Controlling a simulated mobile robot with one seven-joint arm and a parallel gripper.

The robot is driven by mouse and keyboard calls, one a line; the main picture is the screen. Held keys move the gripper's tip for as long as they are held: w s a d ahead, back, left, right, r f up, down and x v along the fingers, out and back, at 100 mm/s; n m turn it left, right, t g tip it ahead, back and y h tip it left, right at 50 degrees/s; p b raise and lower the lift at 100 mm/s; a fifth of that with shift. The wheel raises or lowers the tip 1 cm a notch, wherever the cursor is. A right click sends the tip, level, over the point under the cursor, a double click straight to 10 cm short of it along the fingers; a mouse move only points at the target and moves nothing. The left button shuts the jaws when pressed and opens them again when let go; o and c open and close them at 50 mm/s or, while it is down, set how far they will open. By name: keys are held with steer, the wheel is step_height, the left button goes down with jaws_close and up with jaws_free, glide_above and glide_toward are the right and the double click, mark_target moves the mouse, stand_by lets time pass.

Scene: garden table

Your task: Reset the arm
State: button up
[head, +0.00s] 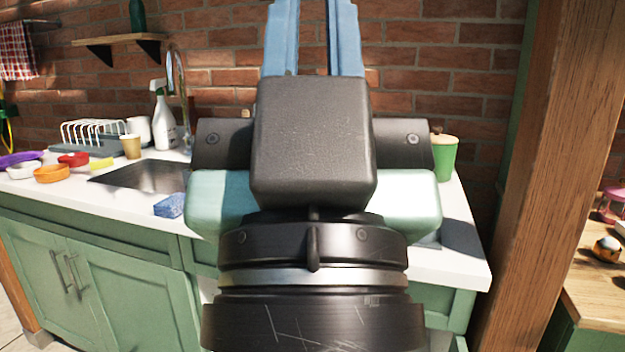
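My gripper (313,30) is large in the middle of the head view, seen from behind. My arm's dark wrist fills the lower middle and hides part of the counter.
A white counter (462,262) on green cabinets (130,300) holds a sink (140,177), blue sponge (170,206), spray bottle (163,115), several bowls and a green container (445,160). A wooden post (555,150) stands right, beside a wooden table (600,290).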

step_height(320, 180, up, 29)
steer(key=p, duration=2.6)
steer(key=shift+p, duration=0.4)
steer(key=shift+o, duration=0.4)
steer(key=shift+r, duration=0.25)
steer(key=shift+o, duration=2.2)
